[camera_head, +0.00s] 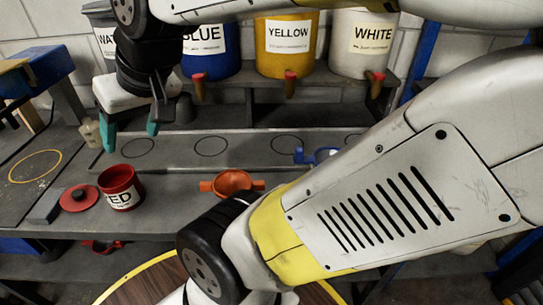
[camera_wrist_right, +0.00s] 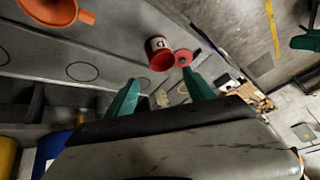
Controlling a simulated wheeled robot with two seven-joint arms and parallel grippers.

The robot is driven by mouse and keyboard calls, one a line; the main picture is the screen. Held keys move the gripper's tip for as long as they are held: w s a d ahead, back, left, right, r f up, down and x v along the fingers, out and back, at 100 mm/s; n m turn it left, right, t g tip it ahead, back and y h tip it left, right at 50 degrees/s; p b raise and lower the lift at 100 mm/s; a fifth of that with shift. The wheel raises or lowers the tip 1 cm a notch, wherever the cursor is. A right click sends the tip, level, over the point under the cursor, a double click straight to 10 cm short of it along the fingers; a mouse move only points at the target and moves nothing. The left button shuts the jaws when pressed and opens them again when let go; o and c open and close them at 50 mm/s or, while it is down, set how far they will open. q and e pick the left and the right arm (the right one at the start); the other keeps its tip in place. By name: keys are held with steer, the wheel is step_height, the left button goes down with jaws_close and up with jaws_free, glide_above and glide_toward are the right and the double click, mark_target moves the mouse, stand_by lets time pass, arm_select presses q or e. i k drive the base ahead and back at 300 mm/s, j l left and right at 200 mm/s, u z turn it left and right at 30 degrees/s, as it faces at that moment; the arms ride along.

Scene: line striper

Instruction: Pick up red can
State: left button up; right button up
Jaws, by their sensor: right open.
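The red can (camera_head: 120,189), open on top with a white label reading "RED", stands on the grey bench at the left in the head view. It also shows in the right wrist view (camera_wrist_right: 160,57), beyond the fingertips. Its round red lid (camera_head: 80,199) with a dark knob lies just left of it. My right gripper (camera_head: 131,133) is open and empty, teal fingers pointing down, above and behind the can, apart from it. In the right wrist view, a teal piece (camera_wrist_right: 305,42) at the right edge looks like part of my left gripper; its jaws cannot be made out.
An orange funnel-like cup (camera_head: 233,183) sits right of the can, and a blue one (camera_head: 322,155) farther right. Blue (camera_head: 210,62), yellow (camera_head: 287,58) and white (camera_head: 362,55) buckets with taps stand on the back shelf. A grey block (camera_head: 45,207) lies left of the lid.

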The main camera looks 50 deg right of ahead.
mark_target(120, 184)
steer(key=k+z, duration=0.1)
steer(key=z, duration=2.4)
steer(key=j+u, duration=0.2)
steer(key=u, duration=1.8)
steer(key=j+z, duration=0.2)
steer(key=z, duration=0.2)
steer(key=j+z, duration=0.15)
steer(key=z, duration=0.2)
steer(key=k+j+z, duration=0.1)
steer(key=z, duration=0.3)
steer(key=k+j+z, duration=0.1)
steer(key=j+z, duration=0.15)
steer(key=z, duration=0.15)
steer(key=k+j+z, duration=0.2)
steer(key=j, duration=0.35)
steer(key=k+j+z, duration=0.2)
steer(key=k+j, duration=0.2)
steer(key=k+j+z, duration=0.25)
steer(key=k+j, duration=0.15)
steer(key=j, duration=0.2)
steer(key=k+j, duration=0.1)
steer(key=j, duration=0.5)
